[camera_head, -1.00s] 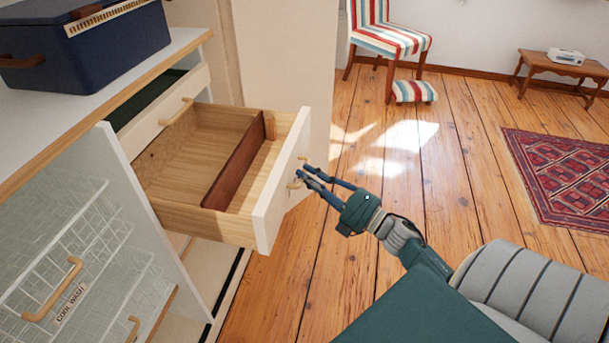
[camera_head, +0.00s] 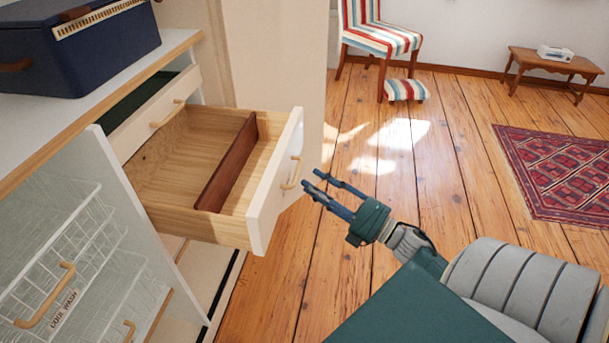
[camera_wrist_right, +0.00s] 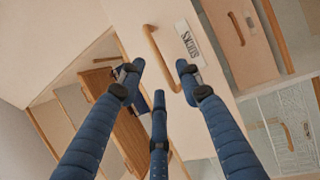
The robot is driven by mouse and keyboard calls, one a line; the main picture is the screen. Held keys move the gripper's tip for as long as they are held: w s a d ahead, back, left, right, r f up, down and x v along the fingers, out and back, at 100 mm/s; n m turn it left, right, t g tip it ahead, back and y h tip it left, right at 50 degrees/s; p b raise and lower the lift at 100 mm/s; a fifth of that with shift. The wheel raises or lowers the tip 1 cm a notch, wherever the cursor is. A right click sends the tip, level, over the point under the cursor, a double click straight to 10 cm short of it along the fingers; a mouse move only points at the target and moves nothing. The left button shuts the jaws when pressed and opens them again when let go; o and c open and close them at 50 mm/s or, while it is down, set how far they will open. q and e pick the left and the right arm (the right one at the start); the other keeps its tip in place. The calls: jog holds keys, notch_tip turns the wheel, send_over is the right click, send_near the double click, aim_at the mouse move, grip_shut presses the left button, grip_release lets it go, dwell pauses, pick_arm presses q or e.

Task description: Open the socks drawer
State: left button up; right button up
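The socks drawer (camera_head: 190,212) is pulled well out of the white cabinet in the head view. It is empty wood with a dark red-brown divider (camera_head: 230,165) and a white front. Its wooden handle (camera_head: 293,172) is on that front, and in the right wrist view the handle (camera_wrist_right: 157,58) shows beside a "SOCKS" label (camera_wrist_right: 190,43). My right gripper (camera_head: 318,184) is just off the handle, its blue fingers apart and holding nothing. In the wrist view the open fingers (camera_wrist_right: 160,80) point toward the drawer front. My left gripper is not in view.
Wire baskets (camera_head: 80,250) stand at the lower left, and a navy box (camera_head: 80,45) sits on the cabinet top. Wooden floor (camera_head: 400,200) is clear to the right, with a red rug (camera_head: 565,170) beyond.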

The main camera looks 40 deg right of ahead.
jog(key=v, duration=0.7)
jog(key=shift+s, duration=0.35)
jog(key=shift+d, duration=0.1)
